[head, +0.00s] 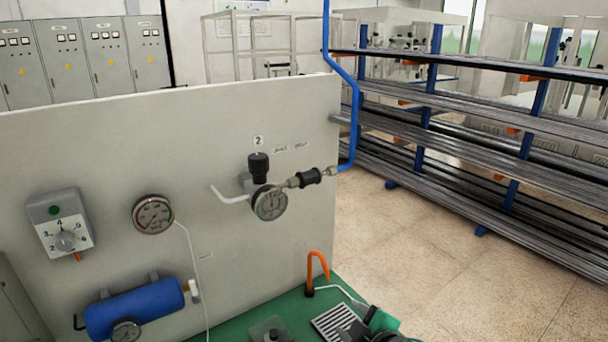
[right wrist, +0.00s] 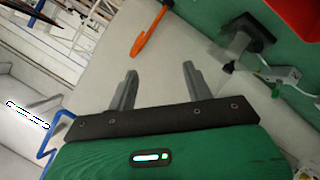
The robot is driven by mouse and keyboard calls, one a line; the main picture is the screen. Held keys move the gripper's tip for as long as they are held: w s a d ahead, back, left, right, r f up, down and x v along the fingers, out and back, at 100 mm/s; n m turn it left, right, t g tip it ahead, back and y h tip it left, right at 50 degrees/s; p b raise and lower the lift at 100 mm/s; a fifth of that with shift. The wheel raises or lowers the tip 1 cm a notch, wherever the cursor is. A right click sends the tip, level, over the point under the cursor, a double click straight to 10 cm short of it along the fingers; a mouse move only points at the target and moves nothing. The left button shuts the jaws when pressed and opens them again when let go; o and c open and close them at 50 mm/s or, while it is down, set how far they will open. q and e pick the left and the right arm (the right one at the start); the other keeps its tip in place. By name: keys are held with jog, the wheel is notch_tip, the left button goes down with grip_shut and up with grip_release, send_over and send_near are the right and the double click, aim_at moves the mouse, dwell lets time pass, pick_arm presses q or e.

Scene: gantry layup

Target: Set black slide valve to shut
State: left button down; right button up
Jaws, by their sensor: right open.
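The black slide valve (head: 309,177) is a ribbed black sleeve on the short pipe run on the grey panel. It sits between a round gauge (head: 270,202) with a black knob above and the blue pipe (head: 348,150). Two small labels (head: 290,148) are above it, too small to read surely. My right gripper (head: 358,326) is low at the bottom edge of the head view, below and right of the valve and apart from it. In the right wrist view its two fingers (right wrist: 159,72) are spread with nothing between them. My left gripper is not in view.
A blue cylinder (head: 135,308) and a dial box (head: 60,226) are at left. The panel front around the valve is clear.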

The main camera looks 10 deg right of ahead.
jog(key=w+r+n+t+y, duration=0.2)
jog(key=w+r+n+t, duration=0.15)
jog(key=w+r, duration=0.45)
jog(key=n+t+y, duration=0.2)
jog(key=n+y, duration=0.1)
jog(key=n, duration=0.5)
send_near(312, 181)
jog(key=shift+m, duration=0.25)
jog(key=p+x, duration=0.5)
jog(key=x, duration=0.7)
jog(key=shift+w, duration=0.15)
jog(key=shift+w+a, duration=0.3)
jog(key=shift+w, duration=0.25)
jog(key=shift+c, duration=0.2)
grip_shut()
jog(key=shift+d, duration=0.1)
